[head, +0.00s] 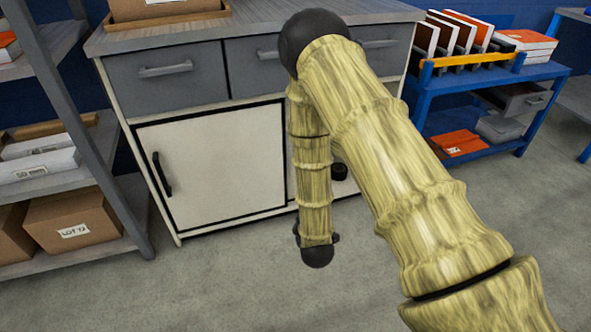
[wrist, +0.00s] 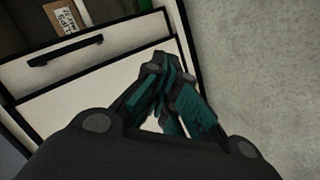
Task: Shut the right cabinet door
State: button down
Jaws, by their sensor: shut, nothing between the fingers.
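The white cabinet (head: 215,165) stands at the back in the head view, and its left door is shut. Its right side is largely hidden behind my arm. The wrist view shows a white door panel (wrist: 90,100) with a black frame and a black handle (wrist: 65,46). Beyond its handle edge I see into a dark interior, so this looks like the right door standing open. My gripper (wrist: 165,75) is shut and empty, with its fingertips over the panel's right part. I cannot tell whether they touch it. The head view hides the fingers.
A labelled box (wrist: 67,17) and a green item (wrist: 143,5) show in the interior. A grey shelf rack (head: 75,95) stands left of the cabinet and a blue bench (head: 500,80) right. The grey floor (head: 400,290) in front is clear.

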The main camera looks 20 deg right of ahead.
jog(key=w+a+r+n+t+h+b, duration=0.1)
jog(key=w+r+n+t+b, duration=0.25)
jog(key=w, duration=0.35)
jog(key=w+a+r+n+t+h+b, duration=0.1)
jog(key=w+r+n+t+b, duration=0.15)
jog(key=w+r+b, duration=0.4)
jog(key=w+d+f+b, duration=0.2)
jog(key=w+d+b, duration=0.3)
jog(key=w, duration=0.6)
jog(key=shift+d+f+b, duration=0.3)
jog(key=shift+d, duration=0.3)
jog(key=shift+s, duration=0.1)
